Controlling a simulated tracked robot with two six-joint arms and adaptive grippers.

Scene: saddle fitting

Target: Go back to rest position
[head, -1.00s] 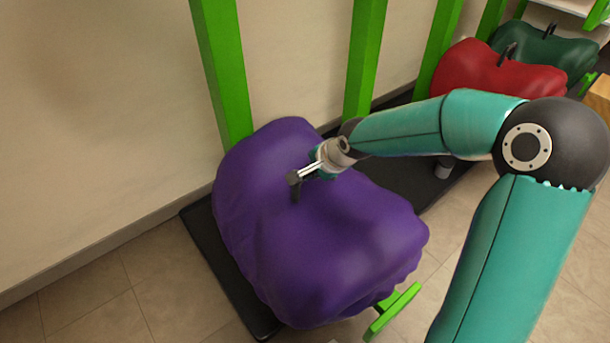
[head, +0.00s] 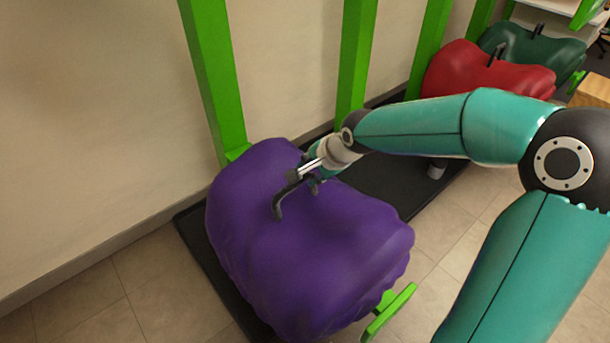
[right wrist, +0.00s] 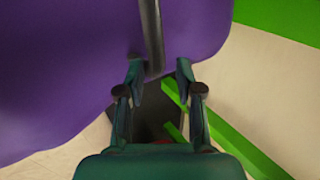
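The purple saddle (head: 310,245) sits on its stand, with a dark curved handle (head: 279,203) on its top. My right gripper (head: 308,180) is above the far right part of the saddle, close to the handle. In the right wrist view, the two fingers of my right gripper (right wrist: 159,70) are apart. The handle (right wrist: 152,35) reaches to between the fingertips, with gaps visible on both sides. The purple saddle also fills the upper left of that view (right wrist: 60,80). My left gripper is not in view.
Green posts (head: 213,80) rise along the wall behind the saddle. A black base (head: 200,232) lies under it. A red saddle (head: 480,72) and a dark green saddle (head: 535,52) stand at the back right. Tiled floor (head: 150,285) is clear at the front left.

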